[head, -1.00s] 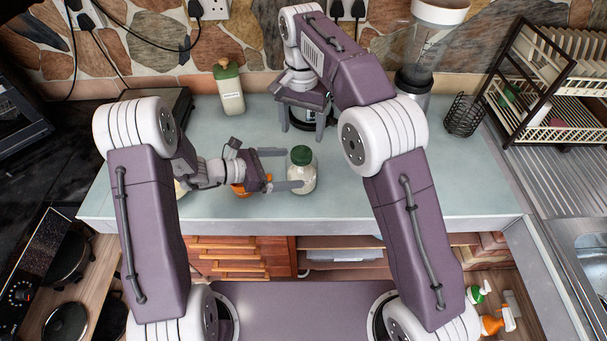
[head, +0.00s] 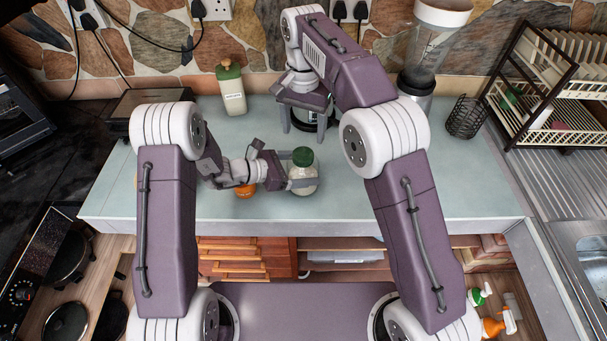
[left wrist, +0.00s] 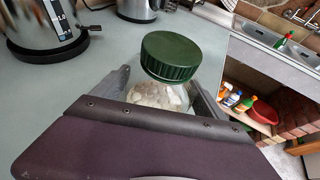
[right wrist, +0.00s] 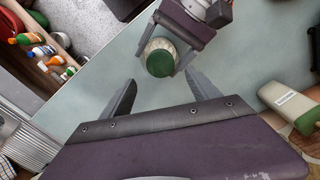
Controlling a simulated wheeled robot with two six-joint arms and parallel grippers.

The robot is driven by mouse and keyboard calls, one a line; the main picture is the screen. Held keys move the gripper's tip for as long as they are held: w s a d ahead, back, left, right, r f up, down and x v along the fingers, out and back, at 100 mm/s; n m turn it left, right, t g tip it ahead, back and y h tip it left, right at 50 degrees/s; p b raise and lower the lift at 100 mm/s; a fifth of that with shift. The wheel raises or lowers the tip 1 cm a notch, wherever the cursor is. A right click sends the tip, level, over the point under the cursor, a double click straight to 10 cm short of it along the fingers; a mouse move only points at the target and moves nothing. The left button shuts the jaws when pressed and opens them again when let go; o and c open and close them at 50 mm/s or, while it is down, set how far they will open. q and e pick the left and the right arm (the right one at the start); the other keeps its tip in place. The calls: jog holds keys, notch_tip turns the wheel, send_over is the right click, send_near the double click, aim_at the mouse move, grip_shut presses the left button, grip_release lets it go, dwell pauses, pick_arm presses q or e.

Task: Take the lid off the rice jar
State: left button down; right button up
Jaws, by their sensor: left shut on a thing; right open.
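The rice jar (head: 303,180) is a clear jar of pale grains standing on the counter, with a green ribbed lid (head: 303,156) on top. My left gripper (head: 304,184) is shut around the jar's body, below the lid. The left wrist view shows the jar (left wrist: 155,95) between both fingers and the lid (left wrist: 170,55) above them. My right gripper (head: 307,128) is open and empty, behind the jar. In the right wrist view the lid (right wrist: 160,60) lies beyond and between the open fingers (right wrist: 160,95), apart from them.
A labelled bottle with a green top (head: 232,90) stands at the back left. An orange item (head: 245,190) is partly hidden beside my left arm. A black wire holder (head: 465,115) and a dish rack (head: 545,95) are at the right. The counter right of the jar is clear.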

aim_at(303, 154)
jog(key=m, duration=0.4)
jog(key=shift+m, duration=0.4)
jog(key=m, duration=0.4)
jog(key=shift+a, duration=0.1)
notch_tip(303, 154, down, 8)
jog(key=c, duration=1.5)
jog(key=n, duration=2.2)
jog(key=shift+r+n, duration=0.1)
jog(key=shift+n, duration=0.2)
jog(key=n, duration=0.3)
jog(key=shift+n, duration=0.3)
jog(key=n, duration=0.7)
jog(key=shift+r, duration=0.1)
jog(key=shift+r, duration=1)
